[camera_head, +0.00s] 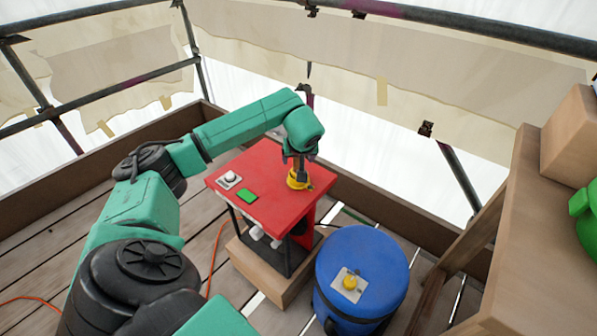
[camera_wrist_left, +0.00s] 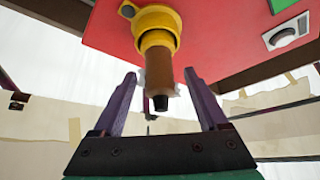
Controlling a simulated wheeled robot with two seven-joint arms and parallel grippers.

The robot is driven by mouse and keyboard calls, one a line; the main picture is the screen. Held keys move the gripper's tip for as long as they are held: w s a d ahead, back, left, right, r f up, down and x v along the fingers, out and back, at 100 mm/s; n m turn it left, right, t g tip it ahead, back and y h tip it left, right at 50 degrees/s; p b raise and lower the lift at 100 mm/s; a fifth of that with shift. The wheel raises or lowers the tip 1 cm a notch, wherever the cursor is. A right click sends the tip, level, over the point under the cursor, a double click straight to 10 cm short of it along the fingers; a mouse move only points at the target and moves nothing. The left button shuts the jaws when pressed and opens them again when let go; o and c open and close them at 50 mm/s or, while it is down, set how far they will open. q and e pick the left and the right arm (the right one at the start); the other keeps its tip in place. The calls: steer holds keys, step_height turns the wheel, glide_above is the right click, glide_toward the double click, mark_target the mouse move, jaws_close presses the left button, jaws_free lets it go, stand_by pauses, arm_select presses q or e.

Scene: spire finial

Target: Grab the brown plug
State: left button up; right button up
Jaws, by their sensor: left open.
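The brown plug (camera_wrist_left: 160,72) stands out of a yellow ring socket (camera_wrist_left: 156,30) on the red table top (camera_wrist_left: 230,40). In the head view the yellow socket (camera_head: 298,180) sits near the right end of the red table (camera_head: 268,172), and the plug is mostly hidden by my wrist. My left gripper (camera_head: 299,162) is just above it, pointing down. In the left wrist view its two purple fingers (camera_wrist_left: 160,76) are spread apart, one on each side of the plug's free end, with visible gaps. My right gripper is not in view.
A white switch (camera_head: 229,179) and a green pad (camera_head: 247,196) are on the red table. A blue drum (camera_head: 358,258) bearing a yellow knob on a plate (camera_head: 349,282) stands in front. Wooden shelving (camera_head: 540,230) is at right. Railings and sheeting close the back.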

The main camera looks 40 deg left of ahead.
arm_select(q)
steer(key=shift+r, duration=0.15)
jaws_close()
stand_by(1.2)
